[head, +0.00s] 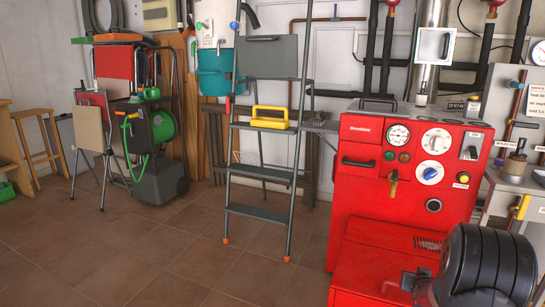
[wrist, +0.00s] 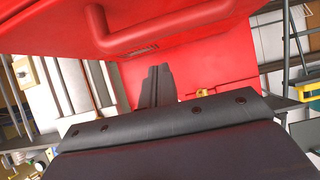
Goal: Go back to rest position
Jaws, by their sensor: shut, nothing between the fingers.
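My gripper (wrist: 157,72) shows in the wrist view as two dark fingers side by side, shut and empty, beyond a wide black body with rivets. Red panels of the boiler (wrist: 190,75) lie behind and above the fingers. A red curved handle (wrist: 150,32) runs across the top of that view. I cannot tell whether the fingers touch anything. In the head view the red boiler (head: 365,180) stands right of centre, with gauges, knobs and a front handle.
A stepladder (head: 258,172) with a yellow-handled item (head: 270,117) stands left of the boiler. A black ribbed rounded shape (head: 487,265) fills the lower right. A cart with a green hose (head: 160,125) stands at left. Tiled floor (head: 150,255) is clear at front left.

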